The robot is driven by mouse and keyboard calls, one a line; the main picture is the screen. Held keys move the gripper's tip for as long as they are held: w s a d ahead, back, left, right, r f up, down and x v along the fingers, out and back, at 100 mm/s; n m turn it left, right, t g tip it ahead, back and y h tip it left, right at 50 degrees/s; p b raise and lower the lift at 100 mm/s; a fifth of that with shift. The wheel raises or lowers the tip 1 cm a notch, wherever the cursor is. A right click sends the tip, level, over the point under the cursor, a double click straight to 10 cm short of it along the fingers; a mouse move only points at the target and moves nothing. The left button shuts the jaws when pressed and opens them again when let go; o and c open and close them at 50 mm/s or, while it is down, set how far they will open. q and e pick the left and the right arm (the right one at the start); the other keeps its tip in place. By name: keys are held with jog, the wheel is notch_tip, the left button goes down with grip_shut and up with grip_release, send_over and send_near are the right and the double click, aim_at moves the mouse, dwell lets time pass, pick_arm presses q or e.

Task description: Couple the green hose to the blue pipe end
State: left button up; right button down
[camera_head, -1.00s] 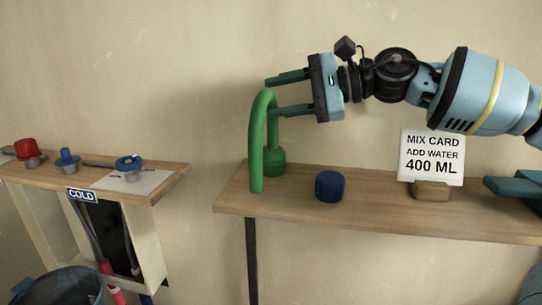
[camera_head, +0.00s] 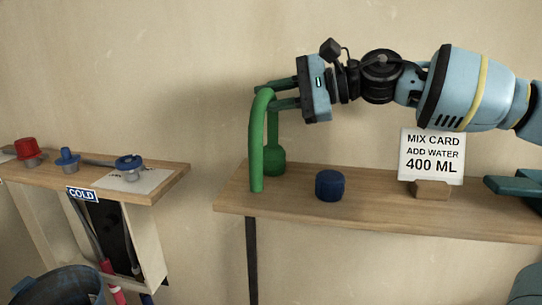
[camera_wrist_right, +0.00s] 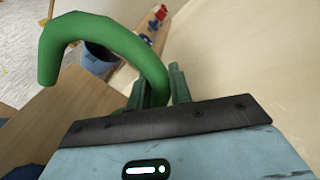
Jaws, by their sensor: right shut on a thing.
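The green hose (camera_head: 257,140) is an arch above the left end of the wooden shelf, with a plain leg in front and a wider green foot (camera_head: 272,161) behind. My right gripper (camera_head: 276,97) is shut on the hose's rear leg, just below the bend. In the right wrist view the hose (camera_wrist_right: 105,35) curves away left from between the fingers (camera_wrist_right: 158,88). On the left bench are an upright blue stub (camera_head: 67,157) and a blue ring-shaped fitting (camera_head: 129,162) behind the COLD label (camera_head: 82,195); I cannot tell which is the pipe end. My left gripper is not in view.
A red-topped fitting (camera_head: 27,149) stands at the bench's far left. A blue cylinder (camera_head: 329,186) and a mix card (camera_head: 433,155) stand on the shelf (camera_head: 375,213). A gap separates shelf and bench. A blue bucket (camera_head: 62,285) is below the bench.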

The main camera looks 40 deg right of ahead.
jog(key=shift+r, duration=0.15)
jog(key=shift+r+b, duration=0.4)
jog(key=shift+r, duration=1.2)
jog(key=shift+s+r, duration=0.15)
jog(key=shift+s+a, duration=0.25)
jog(key=shift+s, duration=0.35)
jog(key=s+a+r+b, duration=0.1)
jog(key=s+a, duration=0.4)
jog(key=s, duration=0.8)
jog(key=shift+s+a+r+b, duration=0.15)
jog(key=shift+s+r+b, duration=0.05)
jog(key=shift+b, duration=0.7)
